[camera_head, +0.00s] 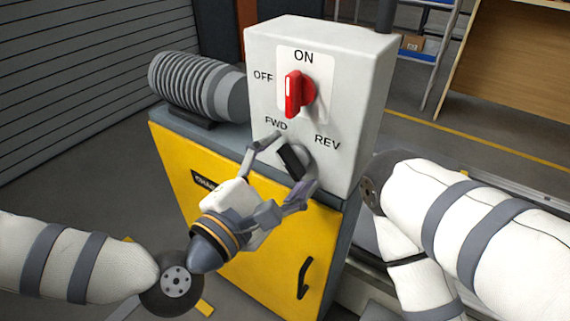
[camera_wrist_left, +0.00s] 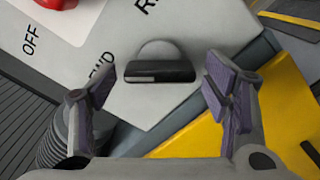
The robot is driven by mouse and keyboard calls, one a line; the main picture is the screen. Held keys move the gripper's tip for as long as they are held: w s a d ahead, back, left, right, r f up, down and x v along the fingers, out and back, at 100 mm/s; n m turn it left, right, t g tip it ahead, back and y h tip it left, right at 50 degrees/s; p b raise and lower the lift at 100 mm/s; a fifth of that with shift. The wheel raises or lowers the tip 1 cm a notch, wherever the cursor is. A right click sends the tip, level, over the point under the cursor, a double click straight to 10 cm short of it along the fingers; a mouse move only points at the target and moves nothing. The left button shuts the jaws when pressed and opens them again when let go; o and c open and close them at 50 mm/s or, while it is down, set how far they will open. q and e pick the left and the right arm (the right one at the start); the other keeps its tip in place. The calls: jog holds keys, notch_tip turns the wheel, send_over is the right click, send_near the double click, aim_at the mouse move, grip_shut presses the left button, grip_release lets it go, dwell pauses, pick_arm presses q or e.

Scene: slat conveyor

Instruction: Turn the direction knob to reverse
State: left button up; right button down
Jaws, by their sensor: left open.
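The direction knob (camera_head: 291,161) is a black bar on a round grey base, low on the white control box (camera_head: 350,75), between the labels FWD and REV. In the left wrist view the knob (camera_wrist_left: 160,72) lies ahead, between my fingers in the picture, with a pale mark on its end toward FWD. My left gripper (camera_head: 281,168) is open in front of the knob, its fingers on either side; it also shows in the left wrist view (camera_wrist_left: 158,88). I see no clear contact. A finger partly covers FWD in the left wrist view. My right gripper is out of view.
A red ON/OFF switch (camera_head: 300,93) sits above the knob on the same box. A yellow cabinet (camera_head: 255,250) with a black handle (camera_head: 304,278) stands below. A ribbed grey motor (camera_head: 195,85) lies to the left. My right arm is at the right, near the box.

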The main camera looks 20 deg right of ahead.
pick_arm(q)
jog(key=c, duration=1.2)
jog(key=shift+o, duration=0.2)
jog(key=shift+m, duration=0.3)
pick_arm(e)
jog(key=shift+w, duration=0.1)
pick_arm(q)
jog(key=m, duration=0.2)
jog(key=m+p, duration=0.1)
jog(key=shift+r+m, duration=0.25)
jog(key=shift+m, duration=0.15)
jog(key=m+p, duration=0.1)
jog(key=m, duration=0.2)
jog(key=shift+r+m, duration=0.1)
jog(key=shift+m, duration=0.2)
jog(key=m+p, duration=0.1)
jog(key=m, duration=0.4)
jog(key=shift+r, duration=0.15)
jog(key=shift+m+p, duration=0.7)
jog(key=shift+m, duration=0.7)
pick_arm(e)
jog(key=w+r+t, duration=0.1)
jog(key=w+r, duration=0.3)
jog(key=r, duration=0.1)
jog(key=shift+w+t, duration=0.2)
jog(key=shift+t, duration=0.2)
